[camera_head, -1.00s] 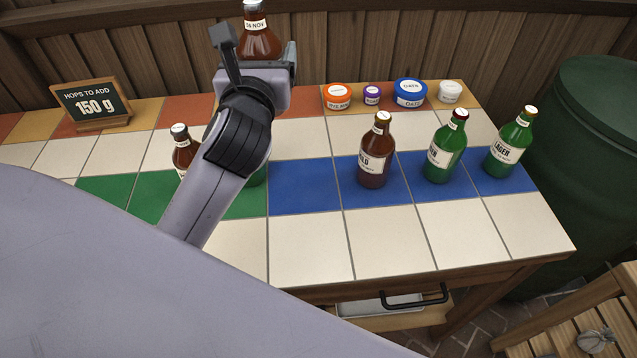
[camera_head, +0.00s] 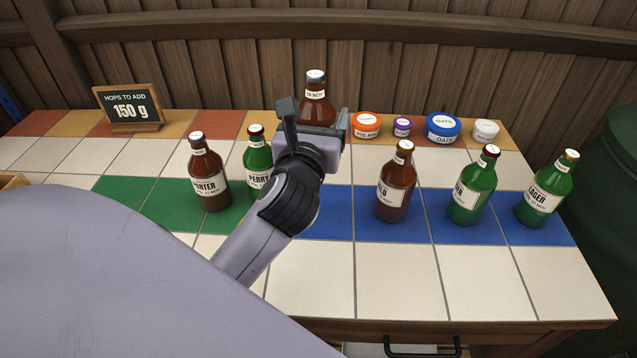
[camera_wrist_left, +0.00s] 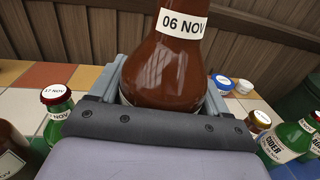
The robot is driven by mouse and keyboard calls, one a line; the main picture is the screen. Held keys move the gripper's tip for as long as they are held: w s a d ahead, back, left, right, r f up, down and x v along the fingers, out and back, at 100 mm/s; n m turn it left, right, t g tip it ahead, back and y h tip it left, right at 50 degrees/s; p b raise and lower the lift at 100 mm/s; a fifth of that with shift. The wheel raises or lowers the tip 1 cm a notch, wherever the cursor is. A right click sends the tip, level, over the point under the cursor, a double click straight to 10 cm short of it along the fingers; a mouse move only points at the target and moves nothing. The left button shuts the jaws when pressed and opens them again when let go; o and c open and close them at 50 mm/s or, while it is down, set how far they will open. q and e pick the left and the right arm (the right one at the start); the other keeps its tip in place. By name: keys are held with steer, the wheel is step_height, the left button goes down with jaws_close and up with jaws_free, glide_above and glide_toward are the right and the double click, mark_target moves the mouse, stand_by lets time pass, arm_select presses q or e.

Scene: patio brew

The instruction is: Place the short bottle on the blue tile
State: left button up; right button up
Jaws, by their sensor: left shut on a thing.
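My left gripper (camera_head: 314,123) is shut on a brown bottle (camera_head: 316,100) with a silver-grey cap, held above the tiled table. In the left wrist view this brown bottle (camera_wrist_left: 168,65) sits upright between the fingers, its neck label reading "06 NOV"; the gripper hides its lower part. A row of blue tiles (camera_head: 328,226) crosses the right half of the table. A brown bottle (camera_head: 396,185) and two green bottles (camera_head: 470,188) (camera_head: 546,190) stand on it. The leftmost blue tile shows bare behind my left arm. My right gripper is not in view.
A brown porter bottle (camera_head: 208,178) and a green perry bottle (camera_head: 257,160) stand on the green tiles (camera_head: 155,202). Lidded tubs (camera_head: 443,127) line the back right. A chalkboard sign (camera_head: 130,108) stands back left. The front white tiles (camera_head: 395,278) are clear.

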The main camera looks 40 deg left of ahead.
arm_select(q)
step_height(320, 180, down, 6)
steer(key=shift+r+b, duration=0.1)
steer(key=shift+b, duration=0.85)
steer(key=shift+f+b, duration=1.3)
steer(key=shift+f, duration=1.6)
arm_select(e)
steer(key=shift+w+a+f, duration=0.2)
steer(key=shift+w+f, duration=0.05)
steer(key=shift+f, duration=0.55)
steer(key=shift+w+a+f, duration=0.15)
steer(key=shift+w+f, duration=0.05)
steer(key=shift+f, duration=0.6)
arm_select(q)
steer(key=shift+f, duration=0.1)
